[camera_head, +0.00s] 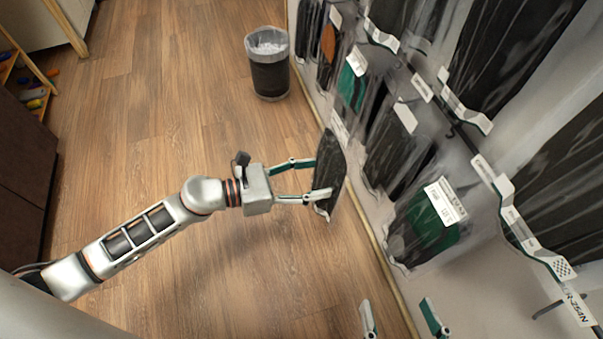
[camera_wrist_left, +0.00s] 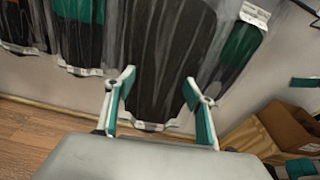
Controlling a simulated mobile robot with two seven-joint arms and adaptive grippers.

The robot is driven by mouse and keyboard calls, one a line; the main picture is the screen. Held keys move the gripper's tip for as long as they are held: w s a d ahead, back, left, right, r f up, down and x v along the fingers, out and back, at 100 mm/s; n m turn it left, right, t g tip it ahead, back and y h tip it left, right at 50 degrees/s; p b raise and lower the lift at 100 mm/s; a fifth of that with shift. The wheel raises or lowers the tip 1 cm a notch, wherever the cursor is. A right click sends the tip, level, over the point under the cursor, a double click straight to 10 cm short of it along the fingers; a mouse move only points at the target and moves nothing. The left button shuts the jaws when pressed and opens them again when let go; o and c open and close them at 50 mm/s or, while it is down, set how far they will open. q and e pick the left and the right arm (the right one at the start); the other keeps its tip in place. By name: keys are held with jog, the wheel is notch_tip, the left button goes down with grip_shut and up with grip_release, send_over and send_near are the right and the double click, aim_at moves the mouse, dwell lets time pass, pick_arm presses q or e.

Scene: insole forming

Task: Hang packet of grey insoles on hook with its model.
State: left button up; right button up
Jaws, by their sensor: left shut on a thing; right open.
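My left gripper (camera_head: 303,179) is shut on a packet of dark grey insoles (camera_head: 328,165), holding it upright in front of the wall of hanging packets. In the left wrist view the packet (camera_wrist_left: 160,65) rises between the gripper's fingers (camera_wrist_left: 159,103). Its upper end is out of that view, so its hanging hole is hidden. My right gripper (camera_head: 402,318) is open and empty at the bottom edge of the head view. A dark hook (camera_head: 547,309) with no packet visible on it sticks out at the lower right, near a model label (camera_head: 580,308).
Several packets hang on the wall, including a green and black one (camera_head: 432,222) with a white card and black ones (camera_head: 392,150). Label strips (camera_head: 535,245) run along the hooks. A waste bin (camera_head: 269,75) stands at the back. The wooden floor (camera_head: 150,130) is clear.

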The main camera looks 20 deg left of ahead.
aim_at(324, 181)
pick_arm(q)
jog(key=d, duration=0.2)
jog(key=d+r+n+p, duration=0.1)
jog(key=shift+w+d+r, duration=0.1)
jog(key=shift+w+d, duration=0.05)
jog(key=shift+d, duration=0.3)
jog(key=x, duration=0.9)
jog(key=shift+w+d+f+b, duration=0.1)
jog(key=shift+d+f+b, duration=0.1)
jog(key=shift+f+b, duration=0.15)
jog(key=shift+w+d, duration=0.1)
pick_arm(e)
jog(key=shift+w+d+r+n, duration=0.15)
jog(key=shift+w+d+n, duration=0.15)
jog(key=shift+d+n, duration=0.35)
jog(key=shift+s+d+h, duration=0.1)
jog(key=shift+d+h, duration=0.1)
jog(key=shift+h, duration=0.1)
